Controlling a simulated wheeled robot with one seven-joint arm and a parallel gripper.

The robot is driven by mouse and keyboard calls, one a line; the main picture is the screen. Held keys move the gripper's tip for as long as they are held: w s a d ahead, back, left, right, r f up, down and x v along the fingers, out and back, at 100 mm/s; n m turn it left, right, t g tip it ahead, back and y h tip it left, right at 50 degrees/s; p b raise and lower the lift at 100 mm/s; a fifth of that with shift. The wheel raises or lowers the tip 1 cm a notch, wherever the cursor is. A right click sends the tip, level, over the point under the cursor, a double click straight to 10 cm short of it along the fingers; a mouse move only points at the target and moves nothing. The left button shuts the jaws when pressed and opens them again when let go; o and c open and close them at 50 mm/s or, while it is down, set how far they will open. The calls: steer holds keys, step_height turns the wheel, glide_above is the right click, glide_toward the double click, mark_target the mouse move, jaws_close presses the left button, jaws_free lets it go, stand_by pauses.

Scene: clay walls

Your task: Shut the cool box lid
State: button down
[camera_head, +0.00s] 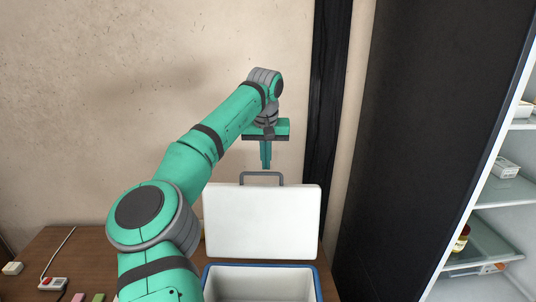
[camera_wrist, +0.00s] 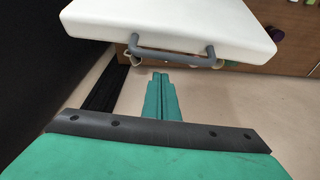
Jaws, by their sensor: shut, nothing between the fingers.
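The cool box (camera_head: 262,268) stands on the wooden table, open, with a blue rim and a pale, empty-looking inside; its lower part is cut off by the frame. Its white lid (camera_head: 262,222) stands raised, nearly upright, at the back of the box. A grey handle (camera_head: 262,174) is on the lid's top edge. My gripper (camera_head: 265,166) is shut and empty, pointing down just above the handle. In the wrist view the lid (camera_wrist: 175,22) and handle (camera_wrist: 170,54) lie just beyond my shut fingertips (camera_wrist: 160,75), with a small gap seen between them.
The brown table (camera_head: 60,250) carries a white power strip (camera_head: 52,284) and small coloured blocks (camera_head: 88,297) at the left. A tall dark cabinet side (camera_head: 425,140) and an open fridge with glass shelves (camera_head: 497,192) stand at the right. A clay wall is behind.

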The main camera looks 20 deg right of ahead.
steer(key=shift+s+a, duration=0.5)
steer(key=shift+s, duration=0.4)
steer(key=shift+d, duration=0.1)
